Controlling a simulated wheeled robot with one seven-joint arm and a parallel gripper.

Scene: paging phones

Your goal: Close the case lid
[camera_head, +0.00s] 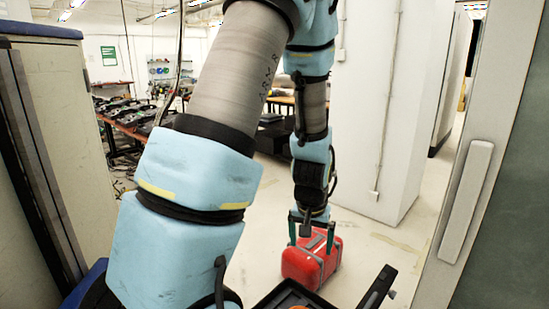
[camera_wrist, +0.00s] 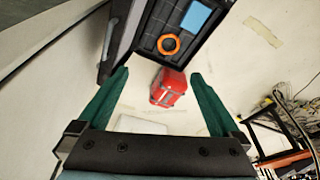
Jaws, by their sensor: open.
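A black case (camera_head: 290,297) stands open at the bottom edge of the head view, partly cut off. In the wrist view, its tray (camera_wrist: 203,42) holds an orange ring and a blue piece. Its dark lid (camera_head: 376,288) stands raised at the right in the head view; it shows edge-on at the upper left in the wrist view (camera_wrist: 124,35). My gripper (camera_head: 311,246) is open and empty, with green fingers (camera_wrist: 160,75) apart from the lid. It is beyond the case in the head view.
A red hard case (camera_head: 325,264) is behind my gripper in the head view. A white pillar (camera_head: 375,100) stands behind it. A grey cabinet (camera_head: 60,130) is at the left and a door frame (camera_head: 470,190) at the right. Floor shows around the red case.

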